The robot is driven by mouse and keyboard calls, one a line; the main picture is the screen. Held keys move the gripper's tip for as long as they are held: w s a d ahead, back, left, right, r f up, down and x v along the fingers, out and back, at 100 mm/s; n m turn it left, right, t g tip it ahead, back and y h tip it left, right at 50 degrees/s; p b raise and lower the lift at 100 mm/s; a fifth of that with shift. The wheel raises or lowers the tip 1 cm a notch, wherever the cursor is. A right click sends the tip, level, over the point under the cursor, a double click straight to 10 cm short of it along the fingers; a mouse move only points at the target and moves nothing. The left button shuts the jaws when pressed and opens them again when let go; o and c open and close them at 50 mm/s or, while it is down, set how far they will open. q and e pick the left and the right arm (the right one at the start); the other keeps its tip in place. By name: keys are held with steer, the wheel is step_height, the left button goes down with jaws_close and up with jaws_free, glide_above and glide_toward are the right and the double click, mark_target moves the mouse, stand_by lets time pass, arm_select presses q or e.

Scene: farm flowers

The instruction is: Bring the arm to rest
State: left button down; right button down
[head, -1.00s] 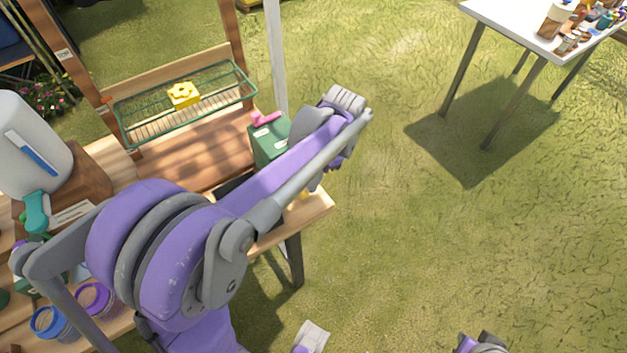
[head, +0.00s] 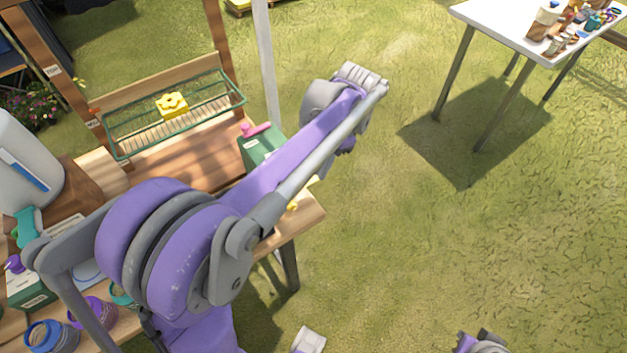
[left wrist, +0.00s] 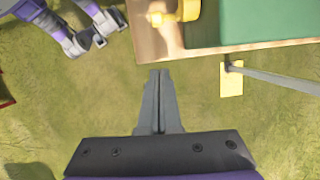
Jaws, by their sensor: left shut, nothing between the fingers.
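My left arm reaches across the head view from the lower left, with its forearm (head: 285,165) pointing up and right. Its far end (head: 358,85) is over the grass, just past the wooden workbench (head: 305,212). The fingertips are hard to make out in the head view. In the left wrist view my left gripper (left wrist: 159,100) is shut and empty, with grass behind it and the bench edge (left wrist: 230,48) beyond its tips. A purple and grey part of mine (left wrist: 90,30) shows at the upper left there; whether it is my right gripper is unclear.
The bench holds a green box (head: 262,150), a wire basket (head: 215,100) with a yellow flower-shaped piece (head: 172,104), and several jars at lower left. A white post (head: 265,60) stands behind it. A white table (head: 490,25) stands far right. Grass between is clear.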

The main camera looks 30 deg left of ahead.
arm_select(q)
steer(key=v, duration=0.4)
steer(key=shift+w+d+r, duration=0.1)
steer(key=shift+w+r, duration=0.1)
steer(key=shift+s, duration=0.1)
